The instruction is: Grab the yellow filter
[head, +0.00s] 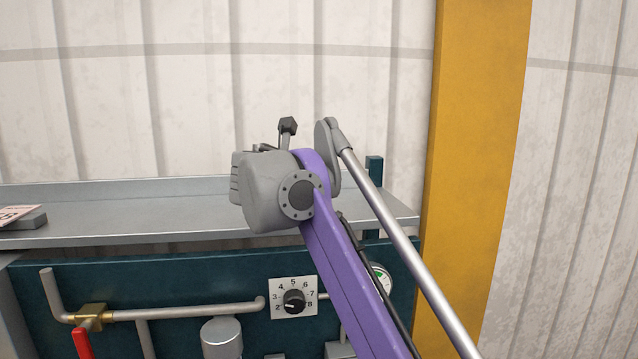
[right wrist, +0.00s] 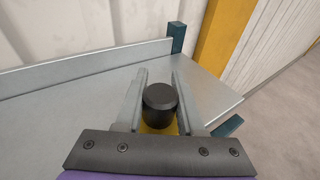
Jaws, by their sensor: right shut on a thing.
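The yellow filter (right wrist: 158,129) shows in the right wrist view as a yellow body under a black round cap (right wrist: 160,97). My right gripper (right wrist: 160,78) has its two grey fingers on either side of it and is shut on it. The filter is over the grey shelf; I cannot tell whether it still touches the shelf. In the head view my purple and grey right arm reaches up to the shelf and hides the filter and the fingers. My left gripper is in neither view.
The grey metal shelf (head: 120,215) has a raised back edge. A flat grey item with a printed label (head: 22,217) lies at its left end. Below are a dial (head: 293,299), pipes and a red valve handle (head: 82,343). A yellow post (head: 478,150) stands at right.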

